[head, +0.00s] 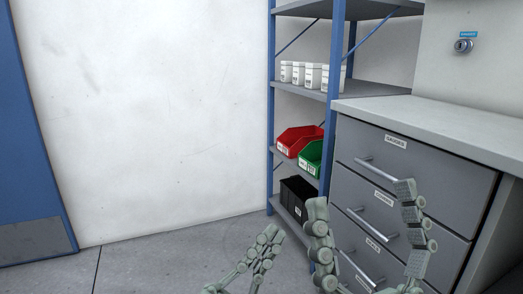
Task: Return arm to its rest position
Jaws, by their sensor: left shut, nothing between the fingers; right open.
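My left gripper (270,234) is at the bottom centre of the head view. Its fingers are together with nothing between them, over the grey floor. My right gripper (361,197) is to its right, with its two fingers spread wide and pointing up. It is empty and appears in front of the grey drawer cabinet (455,180). Its fingers overlap the drawer fronts in the picture; I cannot tell how far apart they are. The rest of both arms is mostly out of view.
A blue-framed shelf (335,60) holds white boxes (313,76), a red bin (298,139), a green bin (310,158) and a black bin (297,197). Drawer handles (377,171) stick out. A blue door (25,130) is at left. The floor (150,262) at left is clear.

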